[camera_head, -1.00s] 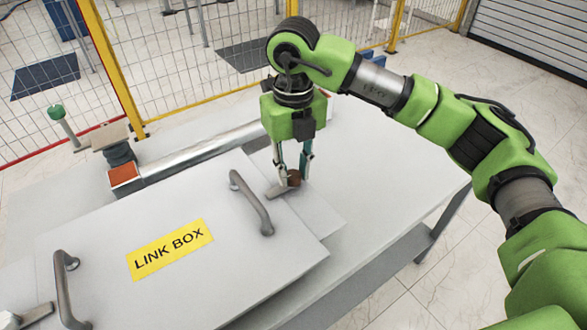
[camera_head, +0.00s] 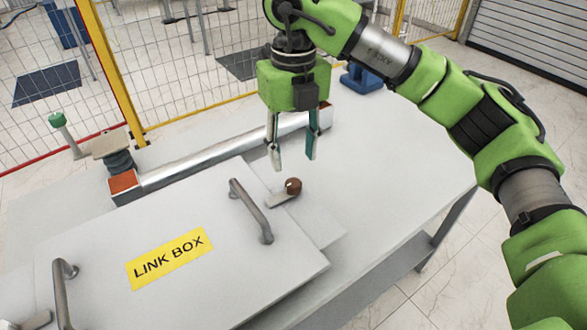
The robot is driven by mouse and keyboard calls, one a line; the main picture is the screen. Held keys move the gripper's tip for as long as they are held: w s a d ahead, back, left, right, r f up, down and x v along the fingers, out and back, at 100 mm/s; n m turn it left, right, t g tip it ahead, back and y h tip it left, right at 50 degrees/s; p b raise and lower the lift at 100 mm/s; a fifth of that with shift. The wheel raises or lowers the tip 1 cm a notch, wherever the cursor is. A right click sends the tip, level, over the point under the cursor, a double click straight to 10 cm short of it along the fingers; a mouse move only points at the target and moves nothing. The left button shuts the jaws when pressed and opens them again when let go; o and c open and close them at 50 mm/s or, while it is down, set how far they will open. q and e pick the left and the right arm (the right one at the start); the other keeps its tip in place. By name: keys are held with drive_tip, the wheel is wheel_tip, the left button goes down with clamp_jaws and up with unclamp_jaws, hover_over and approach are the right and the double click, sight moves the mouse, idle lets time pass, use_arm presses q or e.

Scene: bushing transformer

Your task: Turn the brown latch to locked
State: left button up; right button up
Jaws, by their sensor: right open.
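The brown latch (camera_head: 293,187) is a round brown knob with a flat grey arm. It sits at the right edge of the grey link box lid (camera_head: 225,270), beside the lid's right handle, with its arm pointing left and slightly down toward the lid. My right gripper (camera_head: 293,162) is open and empty, pointing down above and behind the latch, apart from it. My left gripper is not in view.
The lid has two raised handles, the right one (camera_head: 250,212) close to the latch and the left one (camera_head: 62,290). A metal cylinder (camera_head: 215,158) lies behind the lid. The table (camera_head: 385,160) is clear to the right.

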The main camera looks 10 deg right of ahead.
drive_tip(key=shift+r, duration=2.4)
drive_tip(key=shift+r, duration=0.1)
